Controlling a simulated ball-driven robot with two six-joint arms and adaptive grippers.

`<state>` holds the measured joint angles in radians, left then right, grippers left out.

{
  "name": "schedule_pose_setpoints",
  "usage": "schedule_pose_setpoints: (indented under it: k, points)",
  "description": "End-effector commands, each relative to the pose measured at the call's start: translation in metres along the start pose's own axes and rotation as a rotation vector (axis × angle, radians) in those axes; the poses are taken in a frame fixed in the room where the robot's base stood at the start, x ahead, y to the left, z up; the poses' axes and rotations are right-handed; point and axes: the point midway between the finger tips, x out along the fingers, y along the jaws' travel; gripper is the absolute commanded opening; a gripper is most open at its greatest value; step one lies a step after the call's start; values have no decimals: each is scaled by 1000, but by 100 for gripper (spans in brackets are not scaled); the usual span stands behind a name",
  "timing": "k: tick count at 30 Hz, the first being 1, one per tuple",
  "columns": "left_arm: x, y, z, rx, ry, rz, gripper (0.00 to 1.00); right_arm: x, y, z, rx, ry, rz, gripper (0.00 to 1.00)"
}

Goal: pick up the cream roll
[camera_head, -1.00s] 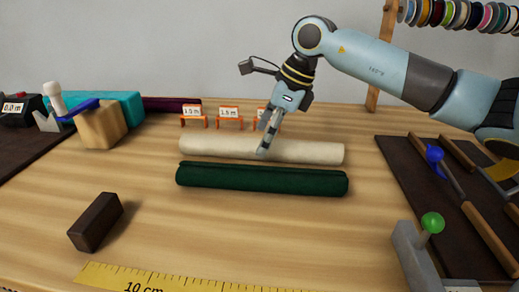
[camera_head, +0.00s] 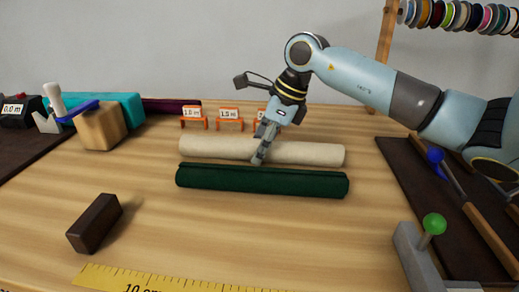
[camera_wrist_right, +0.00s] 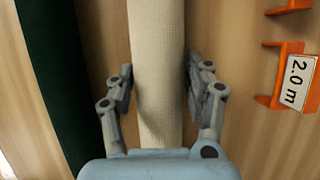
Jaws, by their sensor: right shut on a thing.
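The cream roll (camera_head: 305,153) lies across the middle of the table, just behind the dark green roll (camera_head: 262,181). My right gripper (camera_head: 258,158) reaches down over it from above. In the right wrist view the cream roll (camera_wrist_right: 157,60) runs between the two fingers of my right gripper (camera_wrist_right: 160,85), one on each side, closed on it. The roll rests at table level. The green roll (camera_wrist_right: 50,80) lies beside the left finger, apart from it. My left gripper is not in view.
Orange stands with length signs (camera_head: 230,118) stand close behind the cream roll. A wooden block (camera_head: 101,126) and teal and purple rolls lie back left. A dark brown block (camera_head: 95,223) and yellow ruler (camera_head: 150,280) are in front. A dark board (camera_head: 415,180) lies right.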

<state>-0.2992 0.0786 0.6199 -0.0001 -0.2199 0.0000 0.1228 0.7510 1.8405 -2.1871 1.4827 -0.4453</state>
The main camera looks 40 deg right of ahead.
Motion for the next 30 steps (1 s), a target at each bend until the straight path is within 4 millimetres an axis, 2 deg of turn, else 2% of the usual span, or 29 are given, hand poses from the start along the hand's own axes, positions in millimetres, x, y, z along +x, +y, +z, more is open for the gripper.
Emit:
schedule_pose_setpoints:
  k: [11, 14, 18, 21, 26, 30]
  points:
    - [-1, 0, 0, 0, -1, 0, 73, -7, -1, 3, 0, -1, -2, 11]
    - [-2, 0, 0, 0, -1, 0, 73, -17, -1, 8, -2, -2, -3, 11]
    - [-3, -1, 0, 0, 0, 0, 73, -42, -1, 18, -4, -2, -5, 11]
    - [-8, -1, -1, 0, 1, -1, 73, -58, -4, -1, -4, 11, -8, 11]
    - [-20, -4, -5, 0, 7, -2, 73, -88, -4, -20, -5, 14, -4, 11]
    - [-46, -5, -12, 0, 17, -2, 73, -112, -4, -35, -4, 15, -1, 11]
